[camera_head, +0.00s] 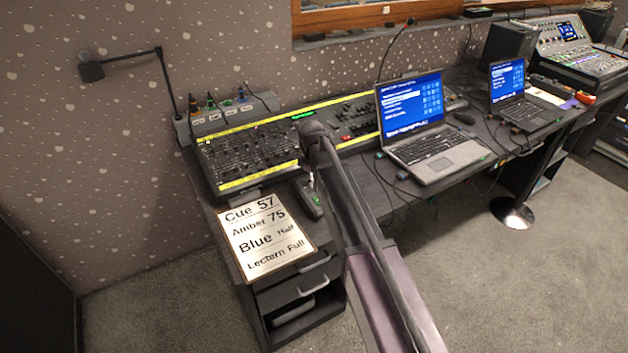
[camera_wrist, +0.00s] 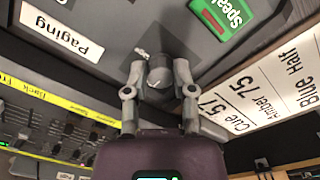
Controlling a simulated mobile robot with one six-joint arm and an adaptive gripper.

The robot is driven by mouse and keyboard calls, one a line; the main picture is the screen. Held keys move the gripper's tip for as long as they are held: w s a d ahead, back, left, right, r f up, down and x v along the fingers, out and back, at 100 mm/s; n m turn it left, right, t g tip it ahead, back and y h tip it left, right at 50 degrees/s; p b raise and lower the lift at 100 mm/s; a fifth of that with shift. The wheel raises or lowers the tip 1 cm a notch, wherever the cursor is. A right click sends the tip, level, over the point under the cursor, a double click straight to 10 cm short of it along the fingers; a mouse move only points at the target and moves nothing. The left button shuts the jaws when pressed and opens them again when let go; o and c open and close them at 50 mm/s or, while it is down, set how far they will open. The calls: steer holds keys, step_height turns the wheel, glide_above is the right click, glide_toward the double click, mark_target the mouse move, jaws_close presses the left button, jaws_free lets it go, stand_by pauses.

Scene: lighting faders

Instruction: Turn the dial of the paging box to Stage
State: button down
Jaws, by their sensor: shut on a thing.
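The grey paging box (camera_wrist: 100,18) fills the top of the wrist view, with a white "Paging" label and a green "Speak" button (camera_wrist: 222,14). Its round dark dial (camera_wrist: 160,76) sits between the two fingers of my gripper (camera_wrist: 159,70), which is shut on it from both sides. A small pale mark shows on the dial, and part of a small light marking shows just beyond it. I cannot read the dial's position names. In the head view the paging box (camera_head: 315,206) lies at the desk's front edge, partly behind my arm; the dial is hidden there.
A cue sheet (camera_head: 268,237) lies left of the box. The fader console (camera_head: 250,152) with yellow strips stands behind it. A laptop (camera_head: 437,152) stands to the right, with cables near it. A gooseneck lamp (camera_head: 130,59) stands at the back left.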

steer(key=shift+w+a, duration=0.1)
steer(key=shift+w, duration=0.1)
steer(key=m, duration=0.4)
steer(key=shift+w+m, duration=0.1)
steer(key=shift+m, duration=0.3)
steer(key=m, duration=0.4)
steer(key=shift+y, duration=0.4)
steer(key=m, duration=0.4)
steer(key=shift+m+y, duration=0.3)
steer(key=shift+m, duration=2.1)
steer(key=shift+c, duration=2.2)
jaws_free()
